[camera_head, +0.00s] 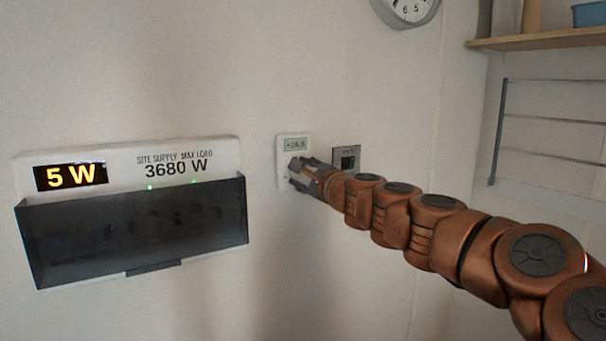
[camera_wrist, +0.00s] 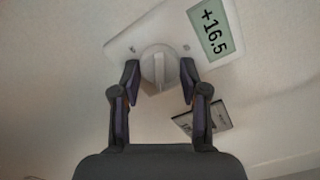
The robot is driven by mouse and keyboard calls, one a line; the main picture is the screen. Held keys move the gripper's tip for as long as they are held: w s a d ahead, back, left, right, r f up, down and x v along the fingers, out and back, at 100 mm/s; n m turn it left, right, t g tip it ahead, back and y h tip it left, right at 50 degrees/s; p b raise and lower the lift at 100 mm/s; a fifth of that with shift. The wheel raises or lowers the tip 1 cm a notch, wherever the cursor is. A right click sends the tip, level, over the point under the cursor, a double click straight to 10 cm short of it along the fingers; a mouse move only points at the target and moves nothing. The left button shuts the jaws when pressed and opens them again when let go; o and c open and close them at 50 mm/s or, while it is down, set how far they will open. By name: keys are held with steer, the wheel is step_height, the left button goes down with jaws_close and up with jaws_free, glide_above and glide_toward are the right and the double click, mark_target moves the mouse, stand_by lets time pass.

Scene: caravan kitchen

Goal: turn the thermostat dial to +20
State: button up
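The white thermostat (camera_head: 294,147) is on the wall in the head view, with my gripper (camera_head: 295,178) in front of its lower part. In the wrist view the thermostat (camera_wrist: 186,20) looks tilted, and its green display (camera_wrist: 211,30) reads +16.5. The round white dial (camera_wrist: 159,68) with a raised grip bar lies between the two fingers of my gripper (camera_wrist: 160,82). The fingers are apart, one on each side of the dial, close to its rim; whether they touch it is unclear. The dial is hidden behind my gripper in the head view.
A small dark wall panel (camera_head: 346,157) is just right of the thermostat. A supply box (camera_head: 130,215) reading 5 W and 3680 W, with a dark cover, is at left. A clock (camera_head: 408,8), wooden shelf (camera_head: 545,40) and wire rack (camera_head: 550,118) are at upper right.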

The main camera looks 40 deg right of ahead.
steer(key=o, duration=0.3)
steer(key=shift+o, duration=0.2)
steer(key=s+a, duration=0.1)
steer(key=s, duration=1.1)
stand_by(0.4)
steer(key=shift+a, duration=0.1)
stand_by(0.4)
